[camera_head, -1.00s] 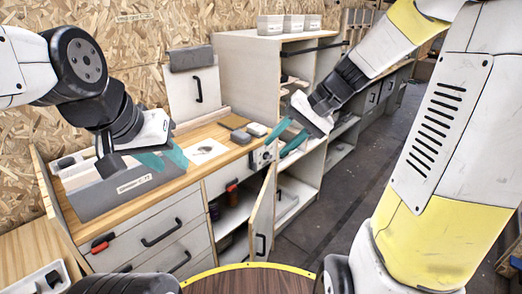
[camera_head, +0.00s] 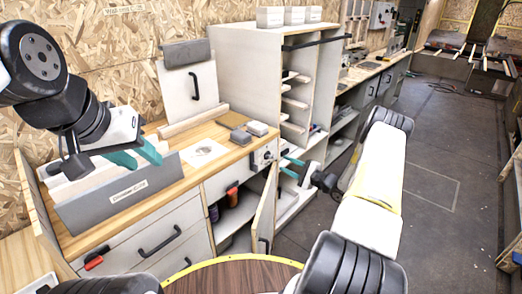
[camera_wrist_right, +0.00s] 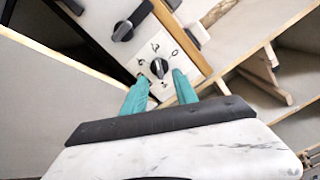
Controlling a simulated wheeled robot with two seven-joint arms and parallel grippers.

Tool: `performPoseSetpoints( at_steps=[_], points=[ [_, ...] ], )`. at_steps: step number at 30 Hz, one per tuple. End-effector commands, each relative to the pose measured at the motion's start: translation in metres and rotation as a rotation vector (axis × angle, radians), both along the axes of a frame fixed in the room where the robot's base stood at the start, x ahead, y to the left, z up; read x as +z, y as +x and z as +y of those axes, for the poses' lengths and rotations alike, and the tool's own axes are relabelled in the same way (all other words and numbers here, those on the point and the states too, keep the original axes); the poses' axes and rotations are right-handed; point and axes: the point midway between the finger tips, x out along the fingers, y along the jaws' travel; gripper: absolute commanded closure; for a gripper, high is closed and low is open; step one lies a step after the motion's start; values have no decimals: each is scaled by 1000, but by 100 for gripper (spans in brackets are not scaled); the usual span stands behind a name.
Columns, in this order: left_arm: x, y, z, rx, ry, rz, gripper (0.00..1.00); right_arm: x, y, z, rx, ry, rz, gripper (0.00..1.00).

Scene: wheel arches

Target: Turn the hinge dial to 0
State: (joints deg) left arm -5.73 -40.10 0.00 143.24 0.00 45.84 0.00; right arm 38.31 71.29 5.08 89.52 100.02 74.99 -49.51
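The hinge dial is a black round knob on a white plate with dark markings. It shows in the right wrist view (camera_wrist_right: 159,68) and, small, on the cabinet front in the head view (camera_head: 266,156). Its markings and exact setting are too small to read surely. My right gripper (camera_head: 288,167) is just right of the dial plate in the head view. In the right wrist view its teal fingers (camera_wrist_right: 159,82) are apart, one on each side below the knob, with nothing between; contact cannot be told. My left gripper (camera_head: 146,159) is open over a grey box.
The grey box (camera_head: 120,195) stands on the wooden worktop (camera_head: 207,134). An open cabinet door (camera_head: 265,208) stands below the dial. A shelf unit (camera_head: 250,70) rises behind.

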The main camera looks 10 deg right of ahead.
Motion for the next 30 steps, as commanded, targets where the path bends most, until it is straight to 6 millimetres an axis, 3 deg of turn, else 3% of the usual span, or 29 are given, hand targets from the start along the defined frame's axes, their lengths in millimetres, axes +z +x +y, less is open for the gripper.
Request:
performPoseSetpoints(
  at_steps=[5, 18, 29, 30],
  points=[
    [0, 0, 0, 0, 0, 0, 64, -10, 7, -2, -31, 12, -2, 65],
    [0, 0, 0, 0, 0, 0, 64, -10, 56, 38, -26, 11, -1, 65],
    [0, 0, 0, 0, 0, 0, 64, -10, 62, 42, -28, 11, 0, 65],
    [0, 0, 0, 0, 0, 0, 64, -10, 62, 42, -28, 11, 0, 69]
  ],
)
